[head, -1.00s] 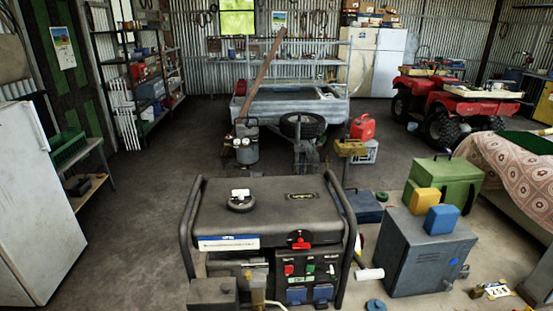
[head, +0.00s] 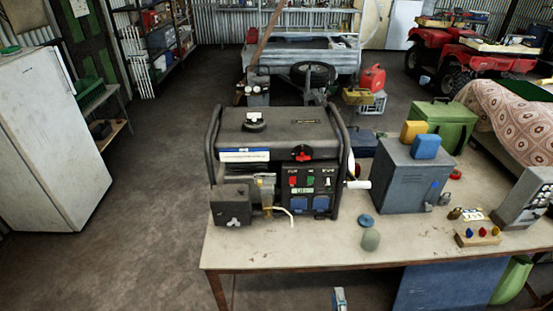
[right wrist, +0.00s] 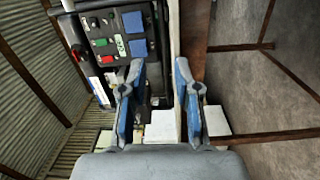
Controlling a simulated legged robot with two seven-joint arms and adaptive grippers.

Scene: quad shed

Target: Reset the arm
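My right gripper (head: 339,298) shows only as a small grey and blue tip at the bottom edge of the head view, in front of the table's front edge and below its top. In the right wrist view its two blue-lined fingers (right wrist: 160,105) are spread apart, with nothing visibly held between them. The generator's control panel (right wrist: 118,35) appears up and left of the fingers in that view. My left gripper is in neither view.
The black generator (head: 275,150) stands on the workbench (head: 300,248). A grey metal cabinet (head: 410,175) stands right of it, with a blue disc (head: 366,221) and a rounded grey-green object (head: 370,239) near the front. A white fridge (head: 50,140) stands left; the floor between is clear.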

